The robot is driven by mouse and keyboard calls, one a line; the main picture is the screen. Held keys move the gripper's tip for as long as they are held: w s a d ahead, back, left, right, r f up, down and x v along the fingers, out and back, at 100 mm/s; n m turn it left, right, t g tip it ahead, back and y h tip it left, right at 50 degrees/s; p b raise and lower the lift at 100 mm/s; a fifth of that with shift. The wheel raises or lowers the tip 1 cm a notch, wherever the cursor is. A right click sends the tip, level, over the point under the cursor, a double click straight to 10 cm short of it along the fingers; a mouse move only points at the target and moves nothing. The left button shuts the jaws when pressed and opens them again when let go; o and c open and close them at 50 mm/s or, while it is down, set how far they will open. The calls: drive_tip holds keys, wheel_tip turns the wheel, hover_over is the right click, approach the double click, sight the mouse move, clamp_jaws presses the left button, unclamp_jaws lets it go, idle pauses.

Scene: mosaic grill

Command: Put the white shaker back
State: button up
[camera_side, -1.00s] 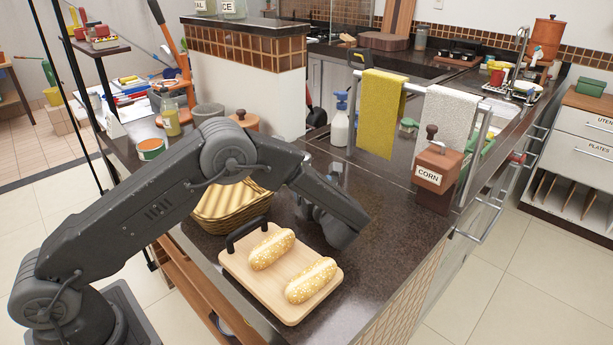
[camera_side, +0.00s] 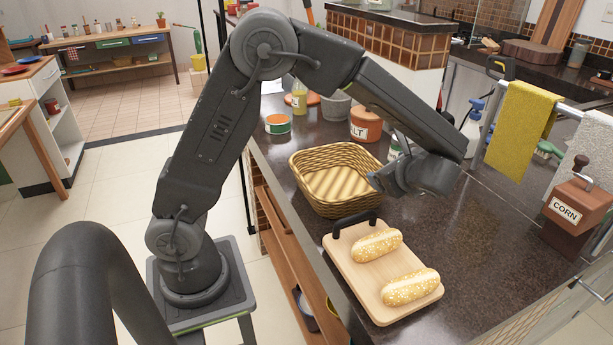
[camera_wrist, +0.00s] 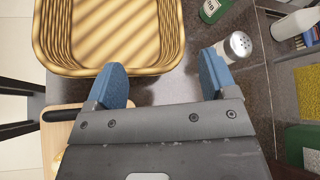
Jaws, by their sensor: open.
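The white shaker (camera_wrist: 238,47) with a perforated metal lid shows in the wrist view, just beyond my right finger. It appears to stand on the dark counter, near a green labelled bottle (camera_wrist: 213,9). In the side view my forearm and gripper seem to hide the shaker. My gripper (camera_wrist: 160,82) is open, with its two blue fingers apart and nothing between them. In the side view my gripper (camera_side: 384,181) hangs over the counter, beside the right edge of the wicker basket.
The wicker basket (camera_side: 311,196) is to the left of my gripper. A wooden board (camera_side: 366,283) with two seeded buns (camera_side: 376,245) lies in front. A terracotta pot (camera_side: 366,126) and a spray bottle (camera_side: 472,128) stand behind.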

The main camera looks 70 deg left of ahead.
drive_tip(key=s+d+r+n+t+h, duration=0.1)
drive_tip(key=s+d+r+n+h, duration=0.1)
drive_tip(key=s+n+h, duration=0.2)
drive_tip(key=s+d+r+n+t+h, duration=0.1)
drive_tip(key=s+d+r+n+h, duration=0.1)
drive_tip(key=s+n, duration=0.4)
drive_tip(key=s+d+r+n+t+h, duration=0.1)
drive_tip(key=s+n+h, duration=0.4)
drive_tip(key=s, duration=0.7)
wheel_tip(320, 180, up, 3)
drive_tip(key=shift+d+f+h, duration=0.1)
drive_tip(key=shift+d+h, duration=0.4)
